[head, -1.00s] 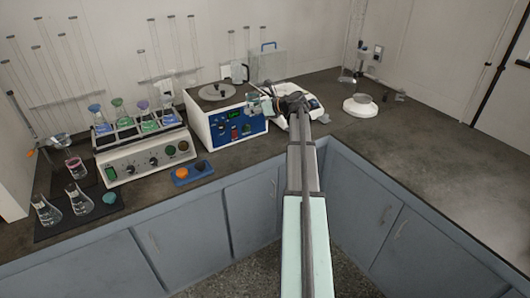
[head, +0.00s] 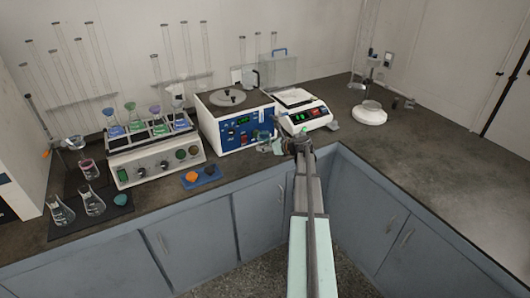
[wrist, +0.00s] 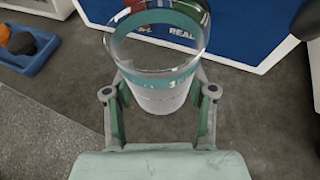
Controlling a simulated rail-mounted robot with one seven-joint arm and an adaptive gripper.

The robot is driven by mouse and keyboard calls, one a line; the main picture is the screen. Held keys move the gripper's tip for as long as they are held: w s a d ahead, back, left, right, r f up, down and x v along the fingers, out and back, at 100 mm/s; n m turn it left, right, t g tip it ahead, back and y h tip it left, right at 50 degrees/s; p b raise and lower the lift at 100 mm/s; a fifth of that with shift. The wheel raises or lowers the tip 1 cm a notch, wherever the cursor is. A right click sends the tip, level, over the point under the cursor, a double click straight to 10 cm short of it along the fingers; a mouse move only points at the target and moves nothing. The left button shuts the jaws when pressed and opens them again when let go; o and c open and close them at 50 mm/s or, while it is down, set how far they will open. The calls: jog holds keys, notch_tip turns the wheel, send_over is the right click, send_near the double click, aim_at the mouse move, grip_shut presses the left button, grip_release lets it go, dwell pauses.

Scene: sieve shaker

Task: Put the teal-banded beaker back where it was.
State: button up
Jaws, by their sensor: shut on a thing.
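The teal-banded beaker (wrist: 160,85) is clear glass with a teal band below its rim. In the wrist view it stands between the two fingers of my gripper (wrist: 160,105), which is shut on it. The beaker looks roughly upright. In the head view the beaker (head: 264,145) is small, just left of my gripper (head: 277,146), in front of the blue-fronted machine (head: 238,122). I cannot tell whether its base touches the counter.
A blue tray (head: 201,175) with an orange and a dark piece lies left of the beaker. A balance (head: 303,112) stands behind my gripper. A dark mat (head: 120,208) with flasks lies far left. The counter (head: 430,150) at the right is largely clear.

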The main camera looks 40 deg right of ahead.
aim_at(265, 157)
jog(key=shift+f+p, duration=0.35)
jog(key=shift+f, duration=1.6)
jog(key=shift+f, duration=0.15)
jog(key=o, duration=1.4)
jog(key=shift+c, duration=0.2)
jog(key=shift+s, duration=0.15)
jog(key=b+v, duration=0.2)
jog(key=v, duration=1)
jog(key=shift+b, duration=0.3)
jog(key=shift+d, duration=0.1)
